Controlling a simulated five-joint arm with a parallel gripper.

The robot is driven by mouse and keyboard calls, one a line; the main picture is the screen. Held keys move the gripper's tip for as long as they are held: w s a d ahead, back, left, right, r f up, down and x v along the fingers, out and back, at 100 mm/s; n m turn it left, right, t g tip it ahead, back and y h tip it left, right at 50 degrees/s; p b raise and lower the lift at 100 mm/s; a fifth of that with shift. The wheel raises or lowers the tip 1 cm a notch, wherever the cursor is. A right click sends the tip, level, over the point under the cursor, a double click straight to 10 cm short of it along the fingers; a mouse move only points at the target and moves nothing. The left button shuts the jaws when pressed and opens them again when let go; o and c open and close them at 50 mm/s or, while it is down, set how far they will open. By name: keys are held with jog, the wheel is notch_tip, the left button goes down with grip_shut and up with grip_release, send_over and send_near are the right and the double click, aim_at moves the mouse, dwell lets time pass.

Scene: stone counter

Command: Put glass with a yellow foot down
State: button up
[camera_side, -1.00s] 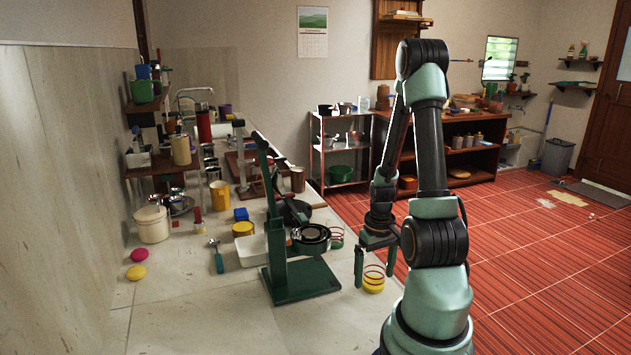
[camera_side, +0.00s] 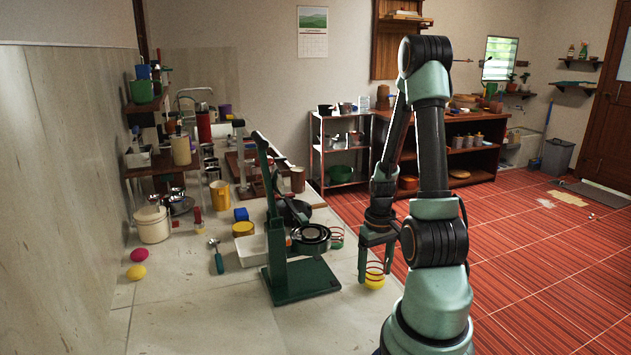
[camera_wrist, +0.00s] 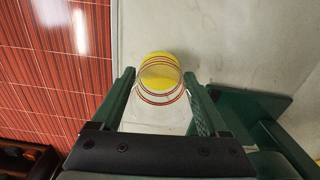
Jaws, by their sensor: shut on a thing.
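The glass with a yellow foot (camera_side: 375,281) has clear walls with red rings and looks upright at the counter's right edge in the side view. In the wrist view, the glass (camera_wrist: 160,72) shows its yellow foot beyond the ringed rim, between my two fingers. My gripper (camera_side: 376,262) points down and is shut on the glass, one finger on each side; it also fills the lower wrist view (camera_wrist: 160,98). I cannot tell whether the foot touches the counter.
A green stand (camera_side: 298,278) with a dark round top is close left of the glass. A glass with a green foot (camera_side: 337,240) is behind it. The counter edge drops to the red floor (camera_side: 510,260) on the right. The front counter (camera_side: 210,325) is clear.

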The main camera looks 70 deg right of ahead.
notch_tip(320, 180, up, 18)
jog(key=f, duration=0.1)
jog(key=w+a+f+n, duration=0.1)
jog(key=w+a+n, duration=0.3)
jog(key=w+a, duration=0.75)
jog(key=w+a+n, duration=0.4)
jog(key=w+a, duration=0.4)
jog(key=a, duration=0.6)
notch_tip(320, 180, up, 29)
jog(key=s+d+m, duration=0.2)
jog(key=s+d, duration=0.2)
jog(key=d, duration=0.5)
jog(key=s+d+m, duration=0.2)
jog(key=s+d, duration=0.2)
jog(key=d, duration=0.4)
jog(key=s+d+m, duration=0.4)
jog(key=s+d, duration=0.5)
jog(key=s, duration=0.3)
notch_tip(320, 180, down, 26)
jog(key=shift+w+a, duration=0.25)
